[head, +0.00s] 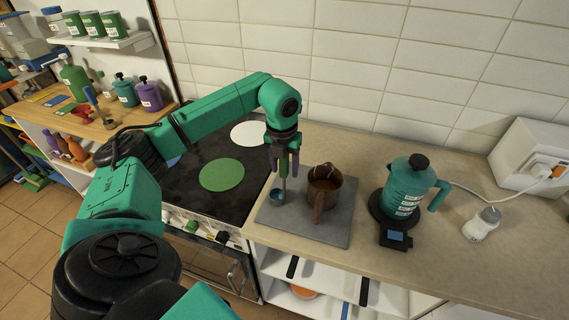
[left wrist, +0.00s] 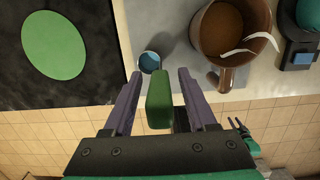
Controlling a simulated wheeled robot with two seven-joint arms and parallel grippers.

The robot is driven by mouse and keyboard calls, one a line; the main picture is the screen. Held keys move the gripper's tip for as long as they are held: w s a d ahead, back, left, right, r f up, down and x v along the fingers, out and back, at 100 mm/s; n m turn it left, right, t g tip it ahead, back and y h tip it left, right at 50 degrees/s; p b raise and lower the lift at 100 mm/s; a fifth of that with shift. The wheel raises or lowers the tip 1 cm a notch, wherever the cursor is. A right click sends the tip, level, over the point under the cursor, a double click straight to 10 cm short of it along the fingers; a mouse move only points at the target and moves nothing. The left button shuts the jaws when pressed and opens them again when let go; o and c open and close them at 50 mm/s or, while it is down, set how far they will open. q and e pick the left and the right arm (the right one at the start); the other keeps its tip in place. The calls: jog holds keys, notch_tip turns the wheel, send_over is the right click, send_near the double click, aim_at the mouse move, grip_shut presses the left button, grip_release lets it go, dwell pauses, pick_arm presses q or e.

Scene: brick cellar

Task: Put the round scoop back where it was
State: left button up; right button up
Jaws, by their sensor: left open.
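The round scoop has a small teal-blue bowl (head: 277,195) and an upright green handle (head: 283,169). Its bowl (left wrist: 149,62) and green handle end (left wrist: 158,98) also show in the left wrist view. The bowl is over the grey mat (head: 332,232), left of the brown mug; I cannot tell whether it touches the mat. My left gripper (head: 283,168) points down with its purple fingers open, on either side of the handle. In the left wrist view, gaps show between both fingers and the handle.
The brown mug (head: 325,189) stands close right of the scoop, on the mat. A teal kettle (head: 408,187) stands farther right on a black base, with a white device (head: 482,224) beyond. The black hob (head: 185,190) carries green (head: 222,175) and white discs.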

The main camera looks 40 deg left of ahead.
pick_arm(q)
jog(key=shift+r, duration=0.3)
jog(key=r, duration=0.3)
jog(key=s+r+b, duration=0.1)
jog(key=r, duration=0.7)
jog(key=shift+s+d+r, duration=0.2)
jog(key=shift+d+r, duration=0.05)
